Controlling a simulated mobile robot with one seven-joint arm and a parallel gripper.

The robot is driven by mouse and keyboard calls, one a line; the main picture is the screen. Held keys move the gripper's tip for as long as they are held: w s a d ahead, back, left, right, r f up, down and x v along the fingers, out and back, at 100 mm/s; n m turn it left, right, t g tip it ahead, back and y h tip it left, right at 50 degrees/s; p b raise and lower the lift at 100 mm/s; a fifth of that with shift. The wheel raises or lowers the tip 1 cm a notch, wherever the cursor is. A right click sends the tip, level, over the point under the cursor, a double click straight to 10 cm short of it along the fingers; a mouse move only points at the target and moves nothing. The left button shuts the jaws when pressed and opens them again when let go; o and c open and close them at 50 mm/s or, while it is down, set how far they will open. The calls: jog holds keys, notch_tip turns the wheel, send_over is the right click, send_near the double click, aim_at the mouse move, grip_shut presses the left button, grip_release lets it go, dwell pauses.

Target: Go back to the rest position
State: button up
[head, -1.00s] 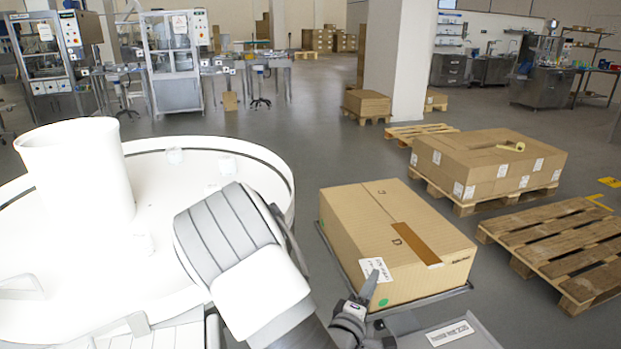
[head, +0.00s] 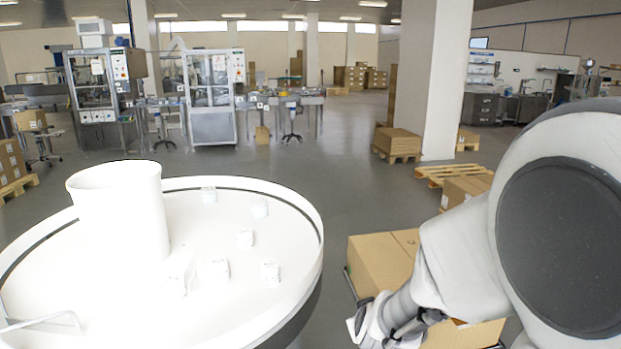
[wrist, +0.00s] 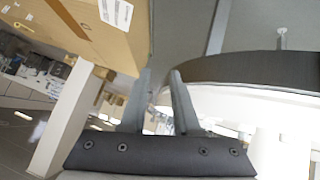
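My arm fills the right foreground in the head view. Its wrist end (head: 385,322) hangs in front of the cardboard box beside the round white table, and the fingers are not clear there. In the wrist view my gripper (wrist: 162,73) shows two grey fingers apart with nothing between them. The round white table (head: 285,200) stands at the left in the head view, with several small white jars (head: 245,238) and a tall white cylinder (head: 117,215) on it. Its dark edge (wrist: 250,68) shows at the right in the wrist view, clear of the fingers.
The cardboard box (head: 372,262) stands right of the table, partly hidden by my arm; a box (wrist: 105,35) also fills the upper left of the wrist view. Pallets (head: 450,173) and a pillar (head: 432,80) stand farther back. The grey floor (head: 300,165) behind the table is open.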

jog(key=s+a+r+m+g+y+p, duration=0.1)
jog(key=s+r+g+y+p, duration=0.15)
jog(key=s+r, duration=0.75)
jog(key=s+d+r+m+g+h+p, duration=0.1)
jog(key=s+d+r, duration=0.3)
jog(key=s+r, duration=0.4)
jog(key=s+m+p, duration=0.1)
jog(key=s, duration=0.3)
jog(key=shift+h, duration=0.35)
jog(key=shift+g, duration=0.25)
